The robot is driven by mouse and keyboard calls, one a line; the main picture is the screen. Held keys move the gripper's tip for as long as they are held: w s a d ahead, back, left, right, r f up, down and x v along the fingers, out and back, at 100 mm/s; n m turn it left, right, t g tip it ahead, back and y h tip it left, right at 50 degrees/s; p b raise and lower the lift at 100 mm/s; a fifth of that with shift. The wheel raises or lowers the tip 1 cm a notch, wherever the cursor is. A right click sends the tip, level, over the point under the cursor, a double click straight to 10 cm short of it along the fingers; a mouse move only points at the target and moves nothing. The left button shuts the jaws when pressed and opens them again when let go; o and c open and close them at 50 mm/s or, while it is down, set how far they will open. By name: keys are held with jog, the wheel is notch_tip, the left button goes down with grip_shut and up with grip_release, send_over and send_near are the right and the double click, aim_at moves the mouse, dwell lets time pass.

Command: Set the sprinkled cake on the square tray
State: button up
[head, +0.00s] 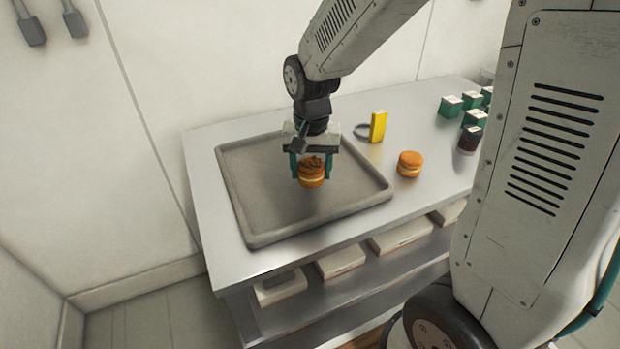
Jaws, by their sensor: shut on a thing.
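The sprinkled cake (311,178) is a small round orange-brown cake with a pale filling band and dark bits on top. My gripper (311,169) points down and is shut on it, one teal finger on each side. The square tray (262,228) is grey with a raised rim and lies on the metal table. The cake is over the right half of the tray; I cannot tell whether it touches the tray floor. The rest of the tray is bare.
A plain orange filled cake (410,164) sits on the table (222,262) right of the tray. Behind it stand a yellow object (378,127) with a grey ring, a dark jar (469,139) and several green boxes (450,106). White boxes (341,262) lie on the shelf below.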

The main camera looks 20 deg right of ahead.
aim_at(310, 180)
jog(key=shift+w+a+f, duration=0.15)
jog(key=shift+f, duration=1.6)
jog(key=shift+f, duration=0.1)
jog(key=o, duration=0.7)
